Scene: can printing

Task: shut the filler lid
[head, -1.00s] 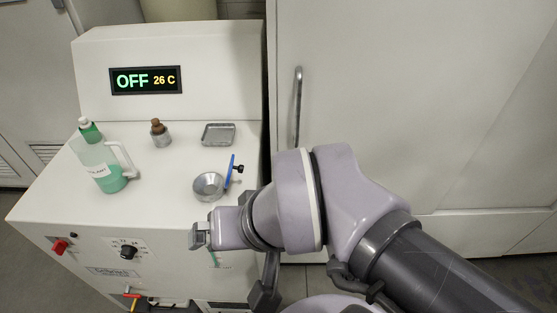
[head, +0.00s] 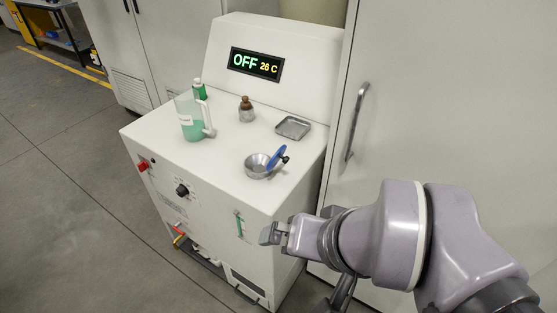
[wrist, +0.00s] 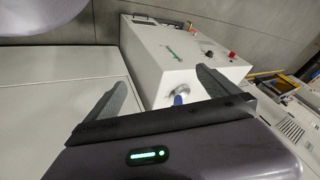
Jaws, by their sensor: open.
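The filler is a round metal cup (head: 257,168) on the right front of the white machine's top. The blue lid (wrist: 178,100) shows there beyond the fingers, partly hidden by the gripper body.
The white machine (head: 225,170) carries a jug of green liquid (head: 190,118), a green bottle (head: 199,90), a brown-topped jar (head: 246,110) and a metal tray (head: 293,127). Its display (head: 256,64) reads OFF, 26 C. A tall cabinet (head: 440,100) stands close on the right. Floor (head: 60,200) is free at left.

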